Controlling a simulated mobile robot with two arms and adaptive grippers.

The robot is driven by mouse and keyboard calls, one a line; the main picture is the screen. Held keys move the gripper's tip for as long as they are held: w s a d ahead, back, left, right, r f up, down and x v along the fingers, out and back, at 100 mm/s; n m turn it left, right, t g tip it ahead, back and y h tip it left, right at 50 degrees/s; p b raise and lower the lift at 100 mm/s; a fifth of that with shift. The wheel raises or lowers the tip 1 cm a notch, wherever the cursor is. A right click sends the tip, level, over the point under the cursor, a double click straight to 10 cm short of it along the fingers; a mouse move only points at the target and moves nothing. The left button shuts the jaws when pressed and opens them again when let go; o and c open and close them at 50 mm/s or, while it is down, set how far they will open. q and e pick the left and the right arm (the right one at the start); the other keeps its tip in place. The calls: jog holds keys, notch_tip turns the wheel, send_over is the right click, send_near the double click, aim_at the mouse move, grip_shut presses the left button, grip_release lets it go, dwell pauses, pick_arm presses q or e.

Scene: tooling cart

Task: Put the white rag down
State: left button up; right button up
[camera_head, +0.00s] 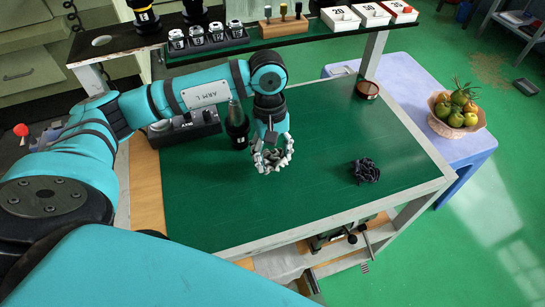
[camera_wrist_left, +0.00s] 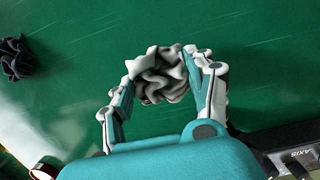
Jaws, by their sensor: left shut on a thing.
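My left gripper (camera_head: 272,160) is over the green cart top (camera_head: 300,205), left of its middle. It is shut on the white rag, a crumpled greyish-white bundle. The rag (camera_wrist_left: 162,75) shows clearly between the fingers in the left wrist view, where the gripper (camera_wrist_left: 165,85) points at the green surface. In the head view the rag is hard to tell from the pale fingers. I cannot tell whether the rag touches the surface. My right gripper is not in view.
A dark crumpled rag (camera_head: 365,171) lies on the cart top to the right. A dark tool holder (camera_head: 237,125) stands close behind the gripper. A round red-rimmed tin (camera_head: 367,89) sits at the back right. A raised shelf (camera_head: 300,38) spans the back. The front middle is clear.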

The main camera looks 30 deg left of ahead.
aim_at(273, 163)
pick_arm(q)
jog(key=shift+w+a+f, duration=0.1)
jog(key=shift+w+a, duration=0.05)
jog(key=shift+f, duration=0.25)
notch_tip(273, 163, down, 2)
jog(key=shift+f+p, duration=0.1)
jog(key=shift+p, duration=0.65)
jog(key=shift+f, duration=0.3)
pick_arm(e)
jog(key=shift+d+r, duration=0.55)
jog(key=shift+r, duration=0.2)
pick_arm(q)
jog(key=shift+f, duration=0.15)
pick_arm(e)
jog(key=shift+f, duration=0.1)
pick_arm(q)
jog(key=shift+f+b, duration=0.1)
jog(key=shift+b, duration=0.2)
jog(key=o, duration=1)
jog(key=shift+o, duration=0.5)
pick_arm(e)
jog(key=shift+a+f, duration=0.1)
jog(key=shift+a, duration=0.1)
